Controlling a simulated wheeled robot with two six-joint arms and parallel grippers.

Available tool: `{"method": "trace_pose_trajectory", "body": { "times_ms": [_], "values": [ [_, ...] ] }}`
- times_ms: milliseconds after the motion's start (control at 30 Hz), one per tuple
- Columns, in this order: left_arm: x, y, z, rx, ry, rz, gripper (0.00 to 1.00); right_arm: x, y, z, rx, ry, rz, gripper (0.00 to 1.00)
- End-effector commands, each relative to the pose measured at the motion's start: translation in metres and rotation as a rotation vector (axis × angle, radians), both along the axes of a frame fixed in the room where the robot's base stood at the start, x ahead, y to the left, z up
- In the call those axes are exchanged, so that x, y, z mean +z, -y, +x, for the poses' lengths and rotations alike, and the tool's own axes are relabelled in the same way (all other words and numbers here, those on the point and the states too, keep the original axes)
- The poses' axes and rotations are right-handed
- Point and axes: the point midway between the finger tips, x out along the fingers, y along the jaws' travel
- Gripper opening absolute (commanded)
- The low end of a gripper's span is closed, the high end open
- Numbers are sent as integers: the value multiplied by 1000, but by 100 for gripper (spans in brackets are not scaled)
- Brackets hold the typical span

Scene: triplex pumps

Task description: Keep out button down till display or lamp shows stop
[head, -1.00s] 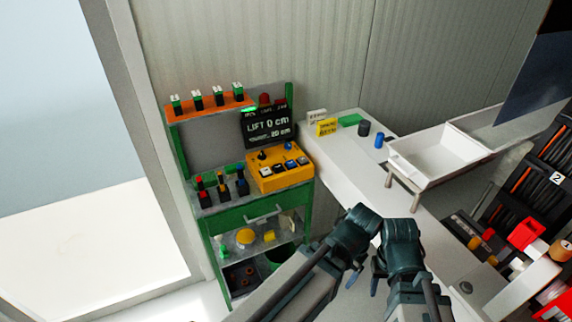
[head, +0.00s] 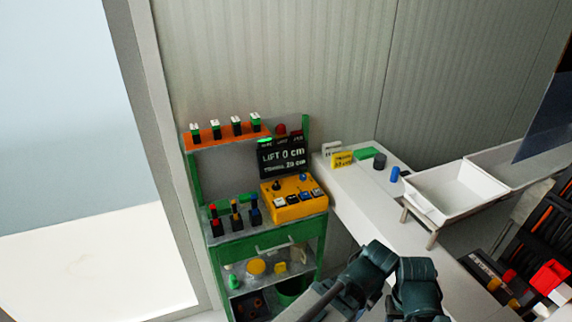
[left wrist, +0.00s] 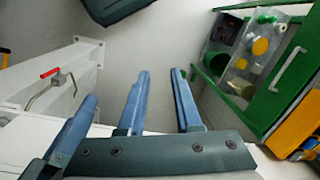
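The yellow control box (head: 283,208) sits on the green cart's top, with a dark joystick and several buttons (head: 292,199) in a row. Button labels are too small to read. The black display (head: 282,157) behind it reads "LIFT 0 cm", with a smaller line ending in "20 cm". A red dome lamp (head: 281,130) is above the display. My left gripper (left wrist: 162,72) has its blue fingers apart and nothing between them. My right gripper (head: 417,285) is beside it; its fingers are hidden. Both are below and right of the box, not touching it.
A white counter (head: 345,198) with a yellow sign (head: 342,160) and a white tray (head: 455,190) stand to the right. A corrugated wall is behind.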

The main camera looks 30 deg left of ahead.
Motion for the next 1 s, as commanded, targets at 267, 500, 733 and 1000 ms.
{"method": "trace_pose_trajectory", "body": {
  "times_ms": [267, 500, 733, 1000],
  "values": [
    [0, 0, 0, 0, 0, 0, 0, 0, 0, 0, 0, 0, 0, 50],
    [0, 0, 0, 0, 0, 0, 0, 0, 0, 0, 0, 0, 0, 50],
    [0, 0, 0, 0, 0, 0, 0, 0, 0, 0, 0, 0, 0, 50],
    [0, 0, 0, 0, 0, 0, 0, 0, 0, 0, 0, 0, 0, 50]
  ]
}}
